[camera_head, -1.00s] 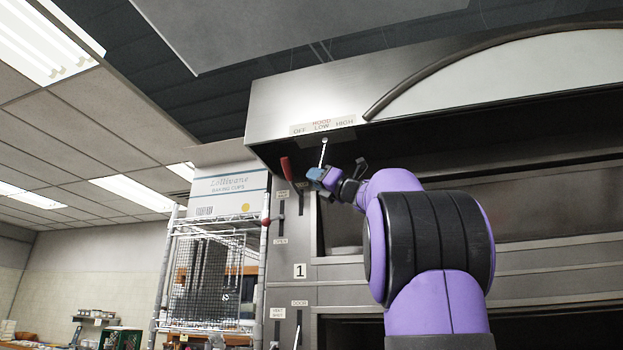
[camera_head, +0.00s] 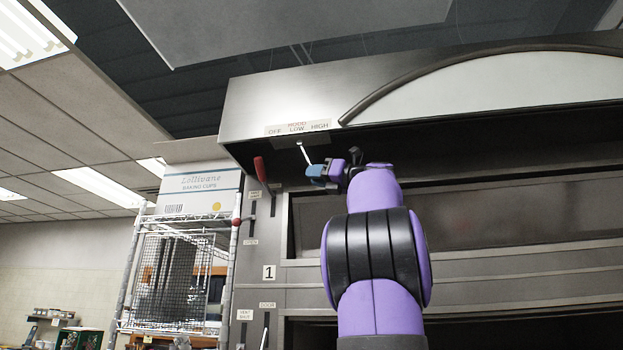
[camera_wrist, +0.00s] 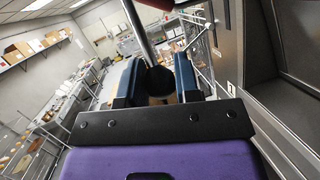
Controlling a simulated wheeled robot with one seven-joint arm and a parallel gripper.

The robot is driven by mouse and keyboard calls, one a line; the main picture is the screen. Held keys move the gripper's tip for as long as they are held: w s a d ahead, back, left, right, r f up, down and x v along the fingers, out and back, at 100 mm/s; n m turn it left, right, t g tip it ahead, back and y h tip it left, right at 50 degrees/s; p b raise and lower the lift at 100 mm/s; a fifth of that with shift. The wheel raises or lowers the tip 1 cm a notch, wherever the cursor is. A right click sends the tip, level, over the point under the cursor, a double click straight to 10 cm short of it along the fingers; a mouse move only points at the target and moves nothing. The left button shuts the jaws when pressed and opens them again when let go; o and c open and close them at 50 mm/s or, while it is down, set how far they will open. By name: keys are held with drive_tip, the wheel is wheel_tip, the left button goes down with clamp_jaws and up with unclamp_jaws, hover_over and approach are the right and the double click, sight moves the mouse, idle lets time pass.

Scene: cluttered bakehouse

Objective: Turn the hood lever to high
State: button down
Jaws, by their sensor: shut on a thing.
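The hood lever (camera_head: 306,155) is a thin pale rod under the front edge of the hood, below the OFF, LOW, HIGH label (camera_head: 297,128). It slants from its pivot down to the right. My gripper (camera_head: 318,174) is at its lower end, with blue fingers. In the wrist view, the lever (camera_wrist: 142,36) comes down from the top to a dark round knob (camera_wrist: 160,80). The knob sits between the two fingers of my gripper (camera_wrist: 157,68), which is shut on it. The head view hides the knob behind the fingers.
A red-handled lever (camera_head: 260,170) on the oven panel stands just left of my gripper. A wire rack (camera_head: 142,250) with a baking cups box (camera_head: 200,190) is further left. The hood's front face (camera_head: 270,100) overhangs above. The oven front (camera_head: 460,215) lies behind my arm.

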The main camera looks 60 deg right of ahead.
drive_tip(key=shift+s+r, duration=0.1)
drive_tip(key=shift+s, duration=0.05)
drive_tip(key=c, duration=0.9)
unclamp_jaws()
drive_tip(key=shift+o, duration=0.2)
drive_tip(key=shift+d, duration=0.1)
drive_tip(key=v, duration=1)
drive_tip(key=shift+s, duration=0.35)
